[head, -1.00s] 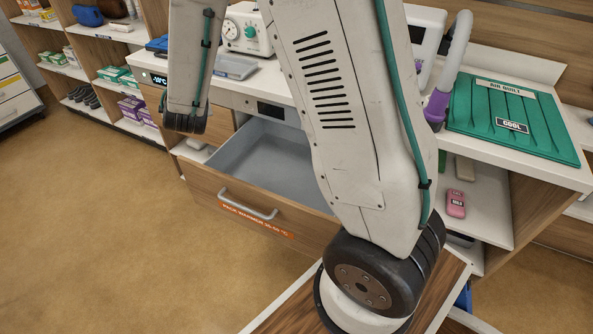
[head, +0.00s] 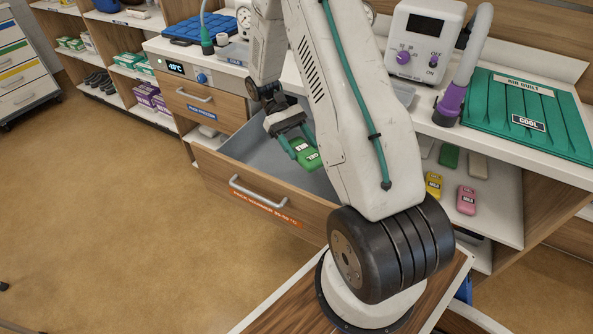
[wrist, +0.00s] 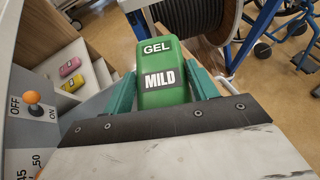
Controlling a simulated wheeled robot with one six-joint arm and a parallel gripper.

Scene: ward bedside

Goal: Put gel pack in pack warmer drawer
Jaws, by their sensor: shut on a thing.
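The green gel pack (head: 304,152), labelled GEL MILD, is held between the teal fingers of my gripper (head: 296,146). It also shows close up in the wrist view (wrist: 165,75), with a finger on each side. The pack warmer drawer (head: 268,200), with an orange label and a grey handle, is pulled open. The gel pack is over the drawer's grey inside, and I cannot tell its exact height. My arm hides the drawer's right part.
A closed drawer with a blue label (head: 196,98) sits left of the open one. The counter above holds a white device (head: 424,45) with a hose and a green air quilt (head: 528,110). Yellow (head: 433,185) and pink (head: 466,200) packs lie on the right shelf.

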